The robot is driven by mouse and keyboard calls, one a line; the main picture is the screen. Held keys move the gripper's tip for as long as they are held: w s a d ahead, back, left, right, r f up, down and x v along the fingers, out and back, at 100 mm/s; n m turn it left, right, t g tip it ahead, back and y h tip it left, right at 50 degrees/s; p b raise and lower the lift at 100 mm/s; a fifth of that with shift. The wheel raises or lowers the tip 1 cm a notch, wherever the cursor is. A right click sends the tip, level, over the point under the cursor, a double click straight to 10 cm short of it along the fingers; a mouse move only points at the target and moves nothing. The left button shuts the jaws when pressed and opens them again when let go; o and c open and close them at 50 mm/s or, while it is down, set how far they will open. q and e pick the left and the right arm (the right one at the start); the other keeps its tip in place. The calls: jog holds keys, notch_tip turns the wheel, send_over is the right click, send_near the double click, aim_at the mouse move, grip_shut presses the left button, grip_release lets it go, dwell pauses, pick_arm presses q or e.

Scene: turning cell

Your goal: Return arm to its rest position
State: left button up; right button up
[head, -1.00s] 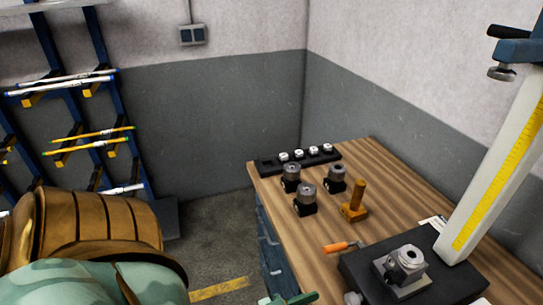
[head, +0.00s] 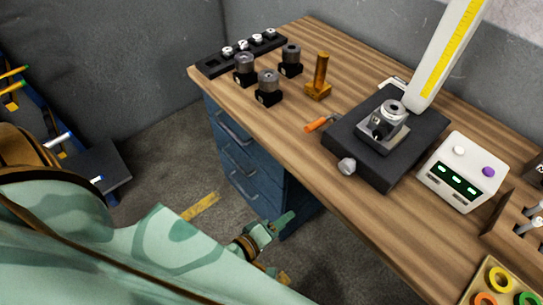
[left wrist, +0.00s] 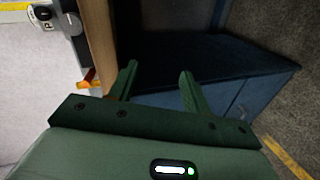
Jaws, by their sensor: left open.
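My left gripper (head: 270,232) hangs in front of the blue drawer cabinet, below the edge of the wooden bench top. In the left wrist view, my left gripper (left wrist: 157,82) has its two green fingers apart with nothing between them. Beyond the fingers are the dark blue cabinet (left wrist: 215,60) and the wooden bench edge (left wrist: 98,35). My left arm (head: 160,245) reaches in from the left of the head view. My right gripper is not in view.
The wooden bench (head: 300,150) carries a black-based stand (head: 400,165), a white box with displays (head: 462,172), several tool holders (head: 267,88) and an orange-handled tool (head: 318,124). The blue drawers (head: 237,155) are below. Open floor (head: 165,160) lies left of them.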

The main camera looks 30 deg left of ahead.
pick_arm(q)
jog(key=shift+f, duration=0.15)
dwell(0.5)
jog(key=s+a+f+m+g+y, duration=0.1)
jog(key=s+a+f+m+g, duration=0.2)
jog(key=s+f+m, duration=0.45)
jog(key=s+a+f+m+g, duration=0.2)
jog(key=s+f+m+g, duration=0.2)
jog(key=f, duration=0.6)
jog(key=s+a+f+m+g+y, duration=0.1)
jog(key=s+a+f+g, duration=0.1)
jog(key=s, duration=0.4)
jog(key=s+a+f+m+g+y, duration=0.1)
jog(key=s+a+f+m+g, duration=0.1)
jog(key=s+f, duration=0.2)
jog(key=s+a+f+m+g+y, duration=0.1)
jog(key=s+a+f+m+g, duration=0.1)
jog(key=s, duration=0.6)
jog(key=shift+s+f, duration=0.4)
jog(key=shift+f, duration=0.5)
